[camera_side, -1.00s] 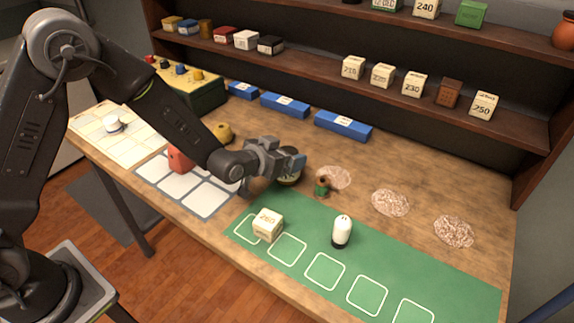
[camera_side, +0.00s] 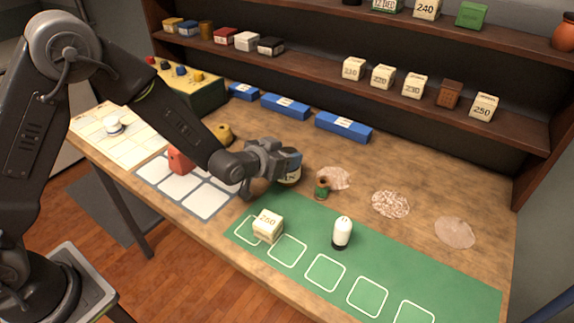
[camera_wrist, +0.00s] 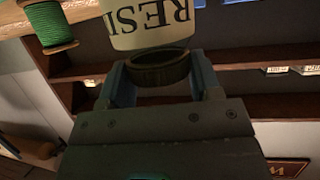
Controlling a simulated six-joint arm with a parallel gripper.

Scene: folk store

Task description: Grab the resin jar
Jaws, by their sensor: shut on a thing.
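The resin jar (camera_wrist: 150,22) has a cream body with dark "RESI" lettering, upside down in the wrist view, and a dark lid. My gripper (camera_wrist: 160,75) is shut on the jar, its two fingers on either side of the dark lid. In the side view the jar (camera_side: 291,179) shows partly behind my gripper (camera_side: 285,163), near the back edge of the green mat. Most of the jar is hidden there, and I cannot tell whether it touches the table.
A green thread spool (camera_side: 322,188) stands just right of the jar. A 260 box (camera_side: 268,226) and a white-and-black bottle (camera_side: 342,232) stand on the green mat (camera_side: 440,283). Blue boxes (camera_side: 343,127) line the back below the shelves. A red block (camera_side: 180,161) is at left.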

